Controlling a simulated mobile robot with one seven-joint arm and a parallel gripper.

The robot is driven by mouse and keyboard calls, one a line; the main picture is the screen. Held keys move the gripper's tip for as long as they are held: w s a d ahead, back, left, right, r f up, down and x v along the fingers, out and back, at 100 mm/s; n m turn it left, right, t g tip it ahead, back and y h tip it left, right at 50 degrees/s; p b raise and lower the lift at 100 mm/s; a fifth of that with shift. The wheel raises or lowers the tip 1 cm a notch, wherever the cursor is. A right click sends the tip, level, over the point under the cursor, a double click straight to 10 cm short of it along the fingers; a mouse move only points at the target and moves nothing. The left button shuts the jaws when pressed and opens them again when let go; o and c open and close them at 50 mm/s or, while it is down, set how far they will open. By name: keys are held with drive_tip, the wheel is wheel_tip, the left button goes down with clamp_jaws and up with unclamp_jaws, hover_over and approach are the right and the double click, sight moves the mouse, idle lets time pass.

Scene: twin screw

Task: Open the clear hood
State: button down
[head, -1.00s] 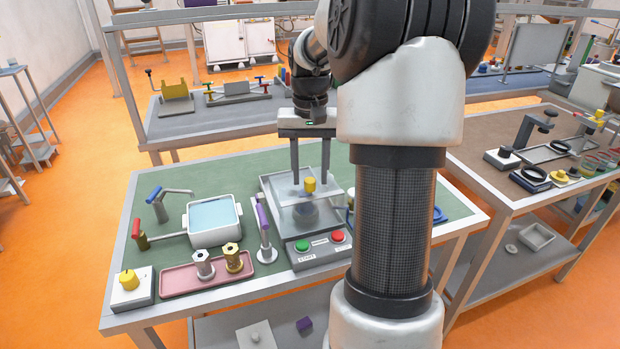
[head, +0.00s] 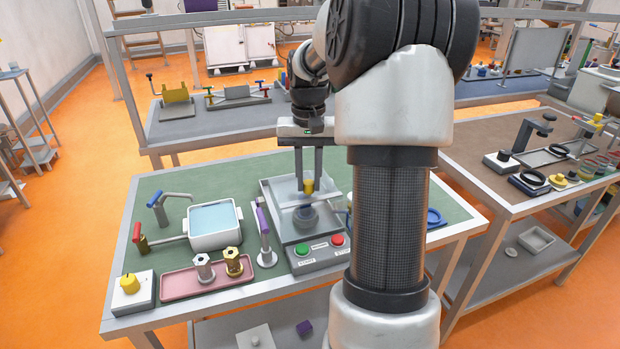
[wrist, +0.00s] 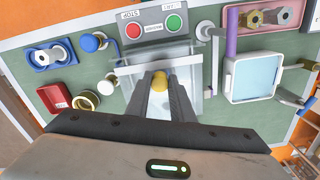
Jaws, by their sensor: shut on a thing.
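The clear hood (head: 286,191) sits over a grey machine base (head: 306,262) on the green bench, and it looks down over the base. A yellow knob (head: 308,186) stands on top of the hood. My gripper (head: 308,183) reaches down from above with its two fingers shut on the yellow knob. In the wrist view the knob (wrist: 159,82) sits between the fingertips over the hood. A green button (head: 302,250) and a red button (head: 337,240) are on the front of the base. A dark round part (head: 306,214) shows under the hood.
A purple-handled lever (head: 264,225) stands close left of the machine. Left are a white basin (head: 213,238), a pink tray (head: 180,285) with two hex fittings, and a yellow-knob box (head: 130,288).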

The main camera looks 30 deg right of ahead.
drive_tip(key=w+d+p, duration=0.3)
drive_tip(key=w+p, duration=0.4)
drive_tip(key=w, duration=0.5)
drive_tip(key=shift+d, duration=0.1)
drive_tip(key=c, duration=1.5)
unclamp_jaws()
drive_tip(key=shift+c, duration=0.2)
wheel_tip(320, 180, up, 18)
drive_tip(key=p, duration=0.1)
drive_tip(key=shift+f, duration=0.25)
